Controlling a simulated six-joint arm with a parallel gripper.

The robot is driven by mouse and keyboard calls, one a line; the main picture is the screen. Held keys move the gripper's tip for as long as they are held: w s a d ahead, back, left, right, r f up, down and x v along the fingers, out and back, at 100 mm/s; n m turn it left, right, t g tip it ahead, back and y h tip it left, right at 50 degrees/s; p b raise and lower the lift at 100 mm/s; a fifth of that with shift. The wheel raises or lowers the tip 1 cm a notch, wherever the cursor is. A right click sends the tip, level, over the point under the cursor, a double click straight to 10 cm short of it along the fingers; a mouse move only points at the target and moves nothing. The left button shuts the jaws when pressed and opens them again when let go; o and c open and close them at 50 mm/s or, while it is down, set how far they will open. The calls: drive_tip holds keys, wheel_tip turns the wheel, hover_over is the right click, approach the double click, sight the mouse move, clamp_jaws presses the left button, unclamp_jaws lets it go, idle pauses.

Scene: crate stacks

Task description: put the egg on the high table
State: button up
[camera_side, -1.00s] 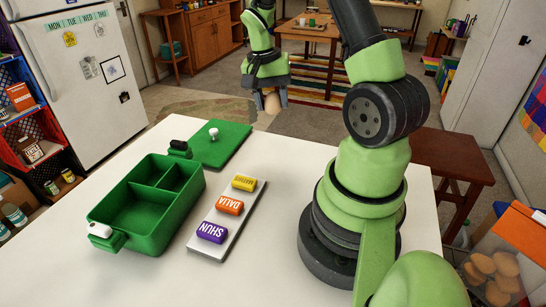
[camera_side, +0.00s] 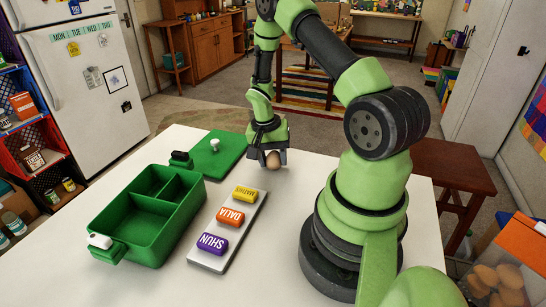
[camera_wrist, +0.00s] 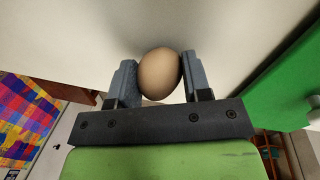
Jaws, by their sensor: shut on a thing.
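A brown egg (camera_side: 273,160) is held between the two fingers of my gripper (camera_side: 273,161), over the far part of the white table (camera_side: 290,215) in the side view. In the wrist view the egg (camera_wrist: 160,74) sits between both grey fingertips of my gripper (camera_wrist: 159,80), touched on both sides. The egg looks close to the white surface; I cannot tell whether it touches it. Which table counts as the high table is not clear from the frames.
A green divided box (camera_side: 150,215) stands at left, with its green lid (camera_side: 218,155) behind it. A grey strip (camera_side: 208,258) carries the yellow (camera_side: 245,194), orange (camera_side: 231,217) and purple (camera_side: 212,243) name blocks. A brown stool (camera_side: 450,160) stands at right. The tabletop below the gripper is clear.

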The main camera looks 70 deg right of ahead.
drive_tip(key=o, duration=0.9)
drive_tip(key=shift+f, duration=0.1)
drive_tip(key=w+a+r+n+t, duration=0.1)
drive_tip(key=w+a+r, duration=0.15)
drive_tip(key=r, duration=0.75)
drive_tip(key=w+a+r+n+t, duration=0.15)
drive_tip(key=a+r, duration=0.25)
drive_tip(key=r, duration=0.6)
drive_tip(key=shift+s+a+r+n+t+y, duration=0.4)
drive_tip(key=shift+s+a+r+n+t, duration=1.15)
drive_tip(key=shift+a, duration=1.05)
drive_tip(key=shift+s+a+r+n+t+y, duration=0.5)
drive_tip(key=shift+s+a+r+n, duration=0.7)
drive_tip(key=shift+s+a+r, duration=0.95)
drive_tip(key=shift+s+a+r+n+t+y, duration=0.3)
drive_tip(key=shift+s+a+r+n+t, duration=1.4)
drive_tip(key=shift+a, duration=1.3)
